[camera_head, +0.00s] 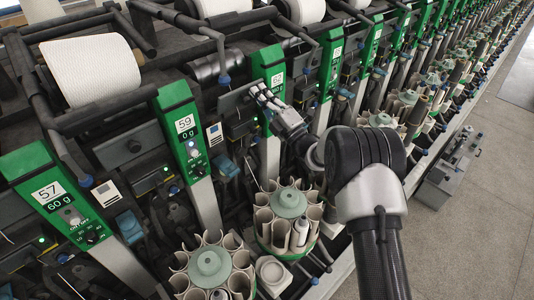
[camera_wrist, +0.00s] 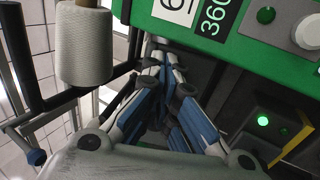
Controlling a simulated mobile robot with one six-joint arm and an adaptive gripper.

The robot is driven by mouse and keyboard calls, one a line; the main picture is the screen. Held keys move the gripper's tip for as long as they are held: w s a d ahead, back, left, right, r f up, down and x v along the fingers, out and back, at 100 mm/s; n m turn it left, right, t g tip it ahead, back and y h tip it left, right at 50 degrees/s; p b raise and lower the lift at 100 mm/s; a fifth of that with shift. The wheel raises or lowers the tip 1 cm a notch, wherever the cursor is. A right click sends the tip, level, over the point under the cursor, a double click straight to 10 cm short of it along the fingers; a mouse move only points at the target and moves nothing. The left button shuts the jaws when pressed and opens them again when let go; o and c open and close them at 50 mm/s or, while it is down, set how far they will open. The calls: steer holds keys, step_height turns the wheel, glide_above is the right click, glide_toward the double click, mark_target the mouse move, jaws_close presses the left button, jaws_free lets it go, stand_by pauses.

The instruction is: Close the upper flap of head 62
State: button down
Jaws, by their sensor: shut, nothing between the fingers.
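My gripper (camera_head: 257,91) is beside the plate's right end, in front of the panel. In the wrist view my gripper (camera_wrist: 160,62) has its fingers together and empty. I cannot tell whether it touches the plate.
Heads 59 (camera_head: 184,124) and 57 (camera_head: 48,190) stand to the left, with a large white yarn cone (camera_head: 91,69) behind. Round magazines of tubes (camera_head: 289,205) stand below head 62. A yarn cone (camera_wrist: 87,48) hangs left of my fingers.

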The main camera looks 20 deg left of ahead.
steer(key=shift+w+a+r, duration=0.1)
steer(key=shift+a+r, duration=0.15)
steer(key=shift+a, duration=0.05)
steer(key=shift+w+a+b, duration=0.1)
steer(key=shift+b, duration=0.3)
steer(key=shift+w+a+r+b, duration=0.25)
steer(key=shift+a+b, duration=0.05)
steer(key=shift+b, duration=0.2)
steer(key=shift+a+r, duration=0.1)
steer(key=shift+a, duration=0.05)
